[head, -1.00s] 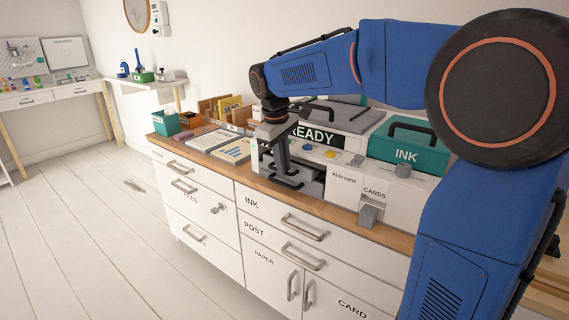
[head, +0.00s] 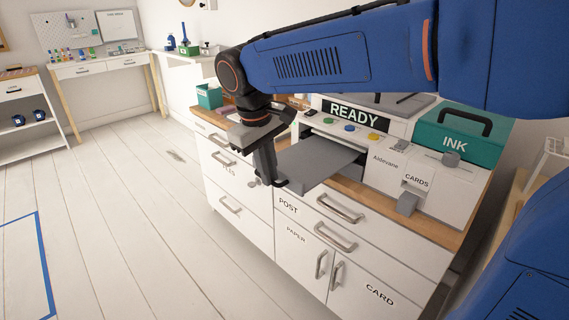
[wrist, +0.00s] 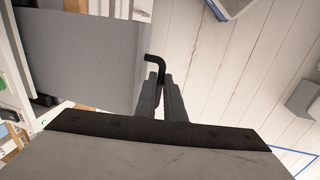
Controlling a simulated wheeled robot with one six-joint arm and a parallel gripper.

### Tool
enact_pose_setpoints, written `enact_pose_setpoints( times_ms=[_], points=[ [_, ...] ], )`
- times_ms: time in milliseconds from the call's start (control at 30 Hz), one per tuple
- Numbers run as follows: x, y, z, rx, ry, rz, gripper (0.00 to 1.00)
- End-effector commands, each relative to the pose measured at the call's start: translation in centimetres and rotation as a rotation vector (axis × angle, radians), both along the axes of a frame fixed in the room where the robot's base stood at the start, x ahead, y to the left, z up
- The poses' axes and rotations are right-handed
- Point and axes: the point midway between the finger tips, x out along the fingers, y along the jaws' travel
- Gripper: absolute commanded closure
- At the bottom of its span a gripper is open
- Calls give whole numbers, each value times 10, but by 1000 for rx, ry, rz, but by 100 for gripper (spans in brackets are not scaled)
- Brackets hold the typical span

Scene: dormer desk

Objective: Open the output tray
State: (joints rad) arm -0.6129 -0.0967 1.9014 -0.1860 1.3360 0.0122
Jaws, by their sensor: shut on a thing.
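The grey output tray (head: 318,160) sticks well out of the front of the white machine (head: 385,155), over the counter's front edge. In the wrist view the tray (wrist: 85,50) is a flat, empty grey panel on the left. My gripper (head: 268,178) is at the tray's outer end. In the wrist view my gripper's fingers (wrist: 165,98) are close together on the black tray handle (wrist: 155,66). Part of the handle is hidden between and behind the fingers.
The machine carries a READY sign (head: 354,115), coloured buttons and a green INK box (head: 458,140). A CARDS slot (head: 415,182) is at its right. Below are white drawers and cupboard doors with bar handles (head: 340,208). The floor (head: 130,220) at left is open.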

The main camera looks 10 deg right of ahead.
Motion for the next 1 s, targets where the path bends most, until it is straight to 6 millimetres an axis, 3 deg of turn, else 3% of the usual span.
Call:
enact_pose_setpoints(
  times_ms=[233, 667, 700, 733, 1000],
  points=[
    [-11, 17, 1, 2, -3, 2, 100],
    [-13, 19, 1, 2, -3, 0, 100],
    [-13, 19, 1, 2, -3, 0, 86],
    [-13, 19, 1, 2, -3, 0, 83],
    [-13, 19, 1, 1, -2, 0, 83]
  ],
)
